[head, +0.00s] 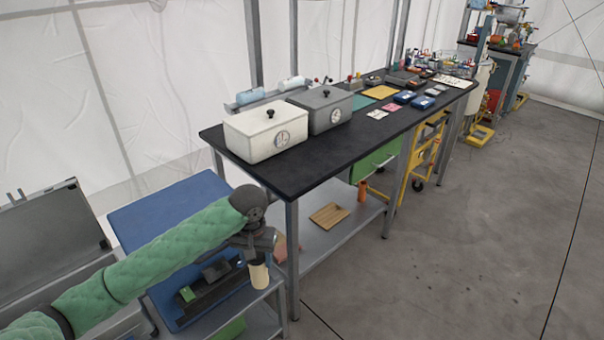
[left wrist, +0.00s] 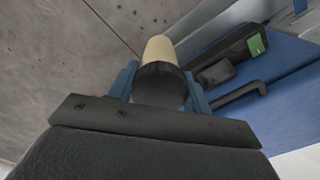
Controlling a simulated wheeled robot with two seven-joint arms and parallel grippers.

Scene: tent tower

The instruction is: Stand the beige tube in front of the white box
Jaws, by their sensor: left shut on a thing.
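The beige tube (head: 259,274) has a dark end cap and hangs upright below my left gripper (head: 258,244), low at the near left end of the black table. In the left wrist view the tube (left wrist: 161,50) sits between the two blue fingers of my left gripper (left wrist: 160,88), which is shut on its dark end. The white box (head: 264,131), with a lid, a black knob and a round dial, stands on the near end of the black table (head: 300,178), above and beyond the gripper. My right gripper is not in view.
A grey box (head: 320,106) with a dial stands right beside the white box. Bare tabletop lies in front of both boxes. A blue surface (head: 160,222) with dark tools is under my left arm. A wooden board (head: 329,215) lies on the lower shelf.

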